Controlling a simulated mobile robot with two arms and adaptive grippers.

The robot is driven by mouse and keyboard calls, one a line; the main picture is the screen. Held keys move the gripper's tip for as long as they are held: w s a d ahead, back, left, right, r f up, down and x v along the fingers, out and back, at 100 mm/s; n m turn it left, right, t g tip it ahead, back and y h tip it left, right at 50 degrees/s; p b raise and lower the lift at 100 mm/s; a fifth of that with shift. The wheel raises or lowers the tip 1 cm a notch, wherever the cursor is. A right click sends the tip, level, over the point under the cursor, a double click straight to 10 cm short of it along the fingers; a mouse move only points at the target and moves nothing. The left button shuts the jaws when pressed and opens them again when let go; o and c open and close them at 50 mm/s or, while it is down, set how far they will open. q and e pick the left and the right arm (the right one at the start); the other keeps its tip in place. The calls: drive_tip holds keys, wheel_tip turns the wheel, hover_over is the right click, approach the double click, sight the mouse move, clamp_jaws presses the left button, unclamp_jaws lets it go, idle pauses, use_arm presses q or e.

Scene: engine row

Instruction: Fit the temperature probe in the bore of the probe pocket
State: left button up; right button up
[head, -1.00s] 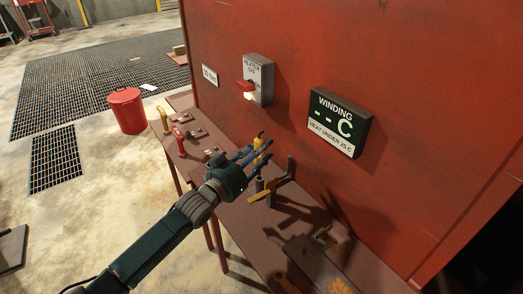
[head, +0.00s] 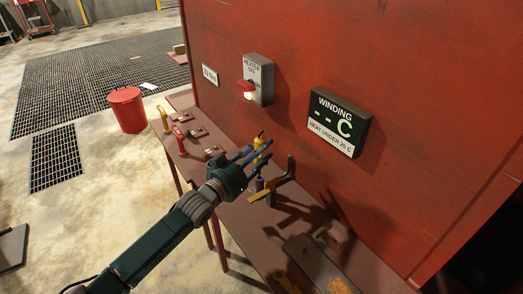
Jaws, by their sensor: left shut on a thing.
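My left gripper (head: 258,153) reaches in over the shelf and is shut on a yellow-topped piece (head: 259,140), which looks like the temperature probe. Its lower part is hidden by the fingers. A small grey upright cylinder (head: 259,185) stands on the shelf just below the fingers, and it may be the probe pocket. Its bore cannot be made out. I cannot tell whether the held piece touches it. My right gripper is not in view.
A yellow bracket with a dark upright (head: 284,182) stands right of the fingers. Yellow (head: 164,120) and red (head: 179,141) handles stand on the shelf's left. The red wall carries a heater switch box (head: 262,82) and a winding display (head: 338,122) reading "--C".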

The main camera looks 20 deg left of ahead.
use_arm(q)
drive_tip(key=shift+f+b, duration=0.55)
drive_tip(key=shift+f, duration=0.2)
drive_tip(key=shift+f+b, duration=1.95)
drive_tip(key=shift+f, duration=0.95)
drive_tip(key=shift+r+p, duration=3.05)
drive_tip(key=shift+r, duration=0.2)
drive_tip(key=shift+p, duration=0.4)
drive_tip(key=shift+f+b, duration=1)
drive_tip(key=shift+f, duration=0.35)
